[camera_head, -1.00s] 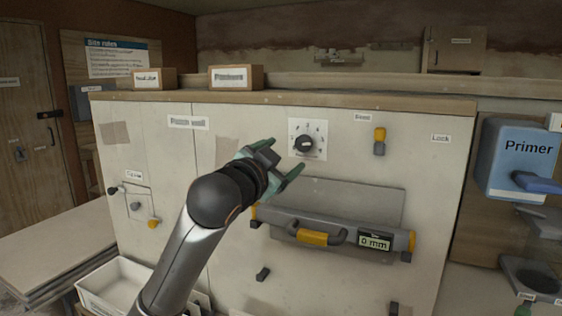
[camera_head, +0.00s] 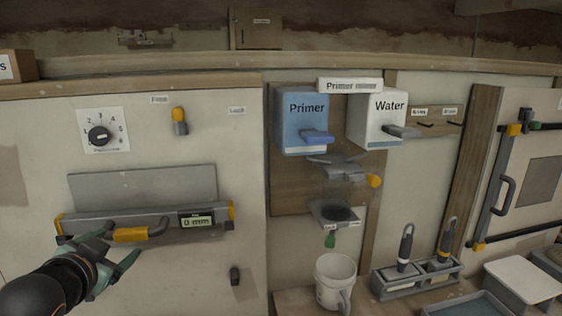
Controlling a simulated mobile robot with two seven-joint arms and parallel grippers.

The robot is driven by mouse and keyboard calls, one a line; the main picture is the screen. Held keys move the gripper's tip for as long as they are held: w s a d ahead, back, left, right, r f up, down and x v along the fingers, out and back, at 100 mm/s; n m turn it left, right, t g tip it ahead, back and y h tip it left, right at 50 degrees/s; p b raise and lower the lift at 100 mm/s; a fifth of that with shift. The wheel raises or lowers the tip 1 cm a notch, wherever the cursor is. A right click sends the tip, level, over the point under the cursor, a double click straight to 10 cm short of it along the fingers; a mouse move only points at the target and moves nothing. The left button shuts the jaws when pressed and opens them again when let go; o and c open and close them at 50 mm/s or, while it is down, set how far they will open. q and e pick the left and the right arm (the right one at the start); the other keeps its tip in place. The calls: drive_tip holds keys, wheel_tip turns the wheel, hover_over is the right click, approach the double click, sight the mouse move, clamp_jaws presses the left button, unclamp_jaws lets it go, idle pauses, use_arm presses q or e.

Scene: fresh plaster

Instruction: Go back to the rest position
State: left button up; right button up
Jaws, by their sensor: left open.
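My left gripper (camera_head: 122,249) is at the lower left of the head view, with its green-tipped fingers apart and nothing between them. Its fingers overlap the lower edge of the grey bar tool (camera_head: 75,224) in this view; I cannot tell whether they touch it. The bar has a yellow-and-grey handle (camera_head: 131,234) and a display (camera_head: 197,221) that reads 0 mm. My right gripper is not in view.
A dial (camera_head: 100,135) and a yellow-and-grey switch (camera_head: 180,121) are on the panel. To the right are the blue Primer box (camera_head: 302,135), the white Water box (camera_head: 370,130), a white bucket (camera_head: 334,268), a tool holder (camera_head: 420,284) and a door (camera_head: 535,150).

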use_arm(q)
drive_tip(key=s+d+f+g+h, duration=0.1)
drive_tip(key=s+d+f+g, duration=0.1)
drive_tip(key=s+f, duration=0.35)
drive_tip(key=s+d+f+n+g, duration=0.1)
drive_tip(key=s+d+f+g, duration=0.1)
drive_tip(key=f, duration=0.6)
drive_tip(key=s+d+f+g+h, duration=0.1)
drive_tip(key=s+d+f+g, duration=0.1)
drive_tip(key=s+f, duration=0.35)
drive_tip(key=s+d+f+n+g, duration=0.1)
drive_tip(key=s+d+f+g, duration=0.1)
drive_tip(key=s+f, duration=0.45)
drive_tip(key=s+d+f+n+g, duration=0.1)
drive_tip(key=s+d+f+g, duration=0.15)
drive_tip(key=s+f, duration=0.45)
drive_tip(key=w+d+f+t+h, duration=0.2)
drive_tip(key=w+d+f+t, duration=0.1)
drive_tip(key=f, duration=0.6)
drive_tip(key=d+t, duration=0.1)
drive_tip(key=t, duration=0.1)
drive_tip(key=shift+w+f+t+h, duration=0.3)
drive_tip(key=shift+w+t+h, duration=0.05)
drive_tip(key=shift+h, duration=0.05)
